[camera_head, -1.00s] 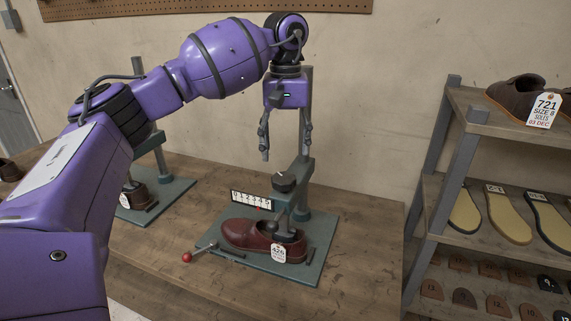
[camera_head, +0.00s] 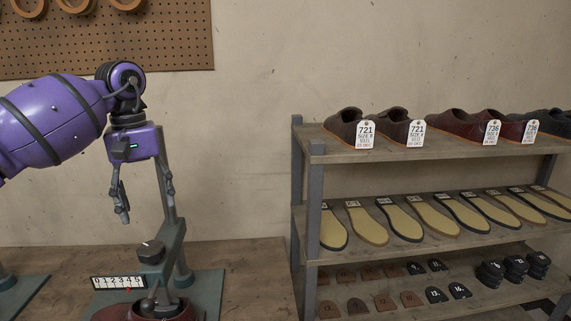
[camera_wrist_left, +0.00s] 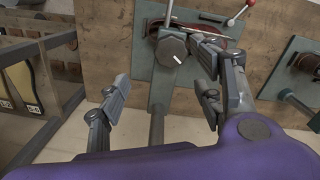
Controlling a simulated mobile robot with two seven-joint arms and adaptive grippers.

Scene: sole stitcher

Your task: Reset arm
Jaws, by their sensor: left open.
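My left gripper (camera_head: 146,203) hangs open and empty, fingers pointing down, just above and beside the grey-green stitcher (camera_head: 172,238) in the head view. The stitcher has a dark knob (camera_head: 151,253) and a numbered scale strip (camera_head: 118,282). A dark red shoe (camera_head: 172,312) sits under the stitcher's arm, cut off by the picture's lower edge. In the left wrist view the two open fingers (camera_wrist_left: 160,95) show with nothing between them but the stitcher's post. The knob (camera_wrist_left: 171,51) and the red-tipped lever (camera_wrist_left: 240,12) lie beyond them. My right gripper is in neither view.
A wooden shelf (camera_head: 430,152) stands at the right, holding tagged shoes (camera_head: 345,124), yellow soles (camera_head: 366,222) and small heel pieces (camera_head: 357,306). A second stitcher base (camera_head: 20,294) shows at the far left. The bench (camera_head: 245,268) between stitcher and shelf is bare.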

